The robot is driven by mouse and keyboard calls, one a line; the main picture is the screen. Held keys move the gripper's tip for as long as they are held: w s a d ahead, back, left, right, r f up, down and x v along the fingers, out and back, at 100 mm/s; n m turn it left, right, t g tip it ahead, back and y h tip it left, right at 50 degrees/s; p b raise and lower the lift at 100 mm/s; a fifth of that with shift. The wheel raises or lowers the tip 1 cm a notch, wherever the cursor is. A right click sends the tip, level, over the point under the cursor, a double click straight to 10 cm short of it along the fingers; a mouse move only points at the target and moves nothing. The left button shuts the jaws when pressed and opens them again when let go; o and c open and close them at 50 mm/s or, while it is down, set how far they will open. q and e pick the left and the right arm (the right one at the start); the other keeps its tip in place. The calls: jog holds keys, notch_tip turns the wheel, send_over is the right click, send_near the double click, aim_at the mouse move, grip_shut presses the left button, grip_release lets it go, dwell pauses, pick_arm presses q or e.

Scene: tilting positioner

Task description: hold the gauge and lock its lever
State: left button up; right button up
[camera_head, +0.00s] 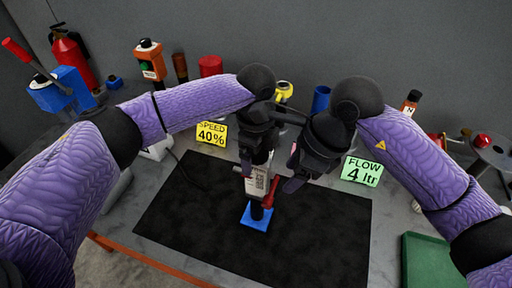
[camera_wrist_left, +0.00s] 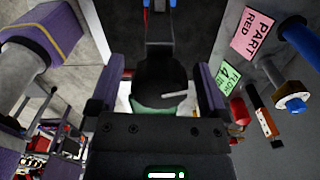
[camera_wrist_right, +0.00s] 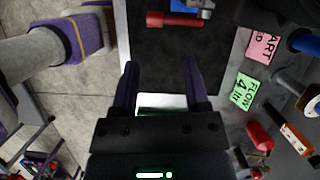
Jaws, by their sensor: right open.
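The gauge (camera_head: 257,182) is a grey upright body with printed text on a blue base (camera_head: 256,217), standing on the black mat. Its red lever (camera_head: 270,191) hangs at its right side; it also shows at the top of the right wrist view (camera_wrist_right: 176,20). My left gripper (camera_head: 252,160) is over the gauge's top and hides it. In the left wrist view its fingers (camera_wrist_left: 155,78) stand wide apart around a dark round shape (camera_wrist_left: 160,82), perhaps the gauge's head, with gaps on both sides. My right gripper (camera_head: 294,172) is open and empty, right of the lever.
The black mat (camera_head: 190,225) is mostly clear. A yellow SPEED sign (camera_head: 212,134) and a green FLOW sign (camera_head: 362,171) stand behind it. A green tray (camera_head: 432,262) is at the right front. Several items line the back, including a red cylinder (camera_head: 210,66) and blue cylinder (camera_head: 321,99).

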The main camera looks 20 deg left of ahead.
pick_arm(q)
grip_shut()
pick_arm(e)
jog(key=shift+c, duration=0.5)
jog(key=s+f+m+g, duration=0.1)
jog(key=s+d+f+m, duration=0.1)
jog(key=s+f+m, duration=0.1)
jog(key=shift+f+g, duration=0.25)
jog(key=shift+g, duration=0.15)
jog(key=c, duration=0.5)
jog(key=m, duration=0.2)
jog(key=m+y, duration=0.1)
jog(key=m, duration=0.1)
jog(key=shift+a+r+y, duration=0.15)
jog(key=shift+r+y, duration=0.15)
grip_shut()
jog(key=w+d+r+m+t+y, duration=0.1)
jog(key=d+m+y, duration=0.1)
jog(key=m, duration=1.3)
jog(key=w+d+r+m+t+y, duration=0.1)
jog(key=m+y, duration=0.4)
jog(key=m, duration=1.1)
jog(key=shift+d+r+t, duration=0.6)
jog(key=shift+d, duration=0.5)
